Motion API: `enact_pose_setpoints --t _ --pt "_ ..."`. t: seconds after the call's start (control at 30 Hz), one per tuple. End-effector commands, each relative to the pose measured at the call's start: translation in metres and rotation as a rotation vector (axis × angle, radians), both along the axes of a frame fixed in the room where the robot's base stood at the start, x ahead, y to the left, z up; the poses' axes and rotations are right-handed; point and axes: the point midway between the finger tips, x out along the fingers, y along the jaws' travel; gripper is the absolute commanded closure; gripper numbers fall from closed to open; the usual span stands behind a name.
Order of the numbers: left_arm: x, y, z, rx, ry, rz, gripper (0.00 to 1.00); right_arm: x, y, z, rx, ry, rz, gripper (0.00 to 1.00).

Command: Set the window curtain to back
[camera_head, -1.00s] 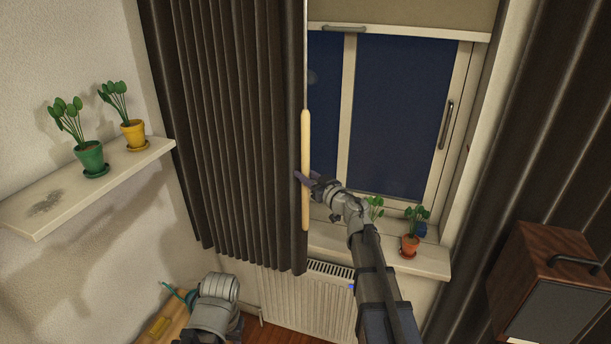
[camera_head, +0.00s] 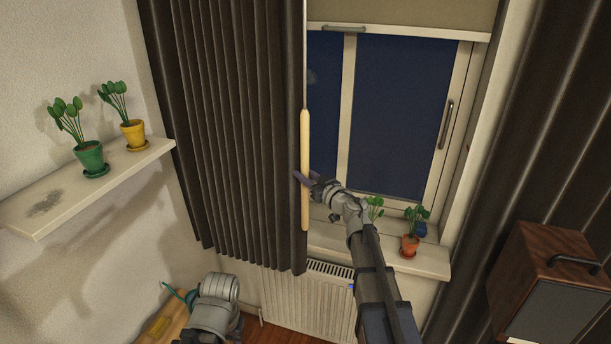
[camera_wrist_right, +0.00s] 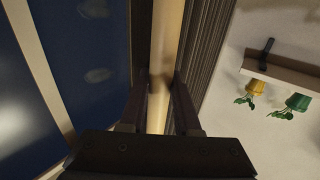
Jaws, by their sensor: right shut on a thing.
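The dark pleated window curtain (camera_head: 235,130) hangs over the left part of the window (camera_head: 400,115). A pale wooden pull rod (camera_head: 305,135) hangs upright along its right edge. My right gripper (camera_head: 303,179) is shut on the rod, around its middle; in the right wrist view the rod (camera_wrist_right: 166,45) runs between the two fingers (camera_wrist_right: 158,105), with the curtain's folds (camera_wrist_right: 205,40) beside it. Of my left arm, only a grey link shows at the bottom left of the head view; its gripper is out of view.
A wall shelf (camera_head: 130,170) at left carries a green pot (camera_head: 90,158) and a yellow pot (camera_head: 133,134). Plants, one in an orange pot (camera_head: 410,245), stand on the windowsill (camera_head: 430,261) above a radiator (camera_head: 300,300). A second dark curtain (camera_head: 570,130) and a wooden speaker-like box (camera_head: 550,265) are at right.

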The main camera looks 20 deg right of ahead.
Motion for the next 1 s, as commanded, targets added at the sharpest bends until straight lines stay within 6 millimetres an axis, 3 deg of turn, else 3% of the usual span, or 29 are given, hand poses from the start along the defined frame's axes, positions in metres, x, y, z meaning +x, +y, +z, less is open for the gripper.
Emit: enact_pose_setpoints --t 0.27,0.7,1.0 --pt "0.000 0.000 0.000 0.000 0.000 0.000 0.50 0.029 0.041 0.000 0.001 0.000 0.007 1.00" --pt "0.000 0.000 0.000 0.000 0.000 0.000 0.50 0.117 0.170 0.000 0.001 0.000 0.007 1.00" --pt "0.000 0.000 0.000 0.000 0.000 0.000 0.50 0.164 0.240 0.000 0.001 0.000 0.005 1.00"
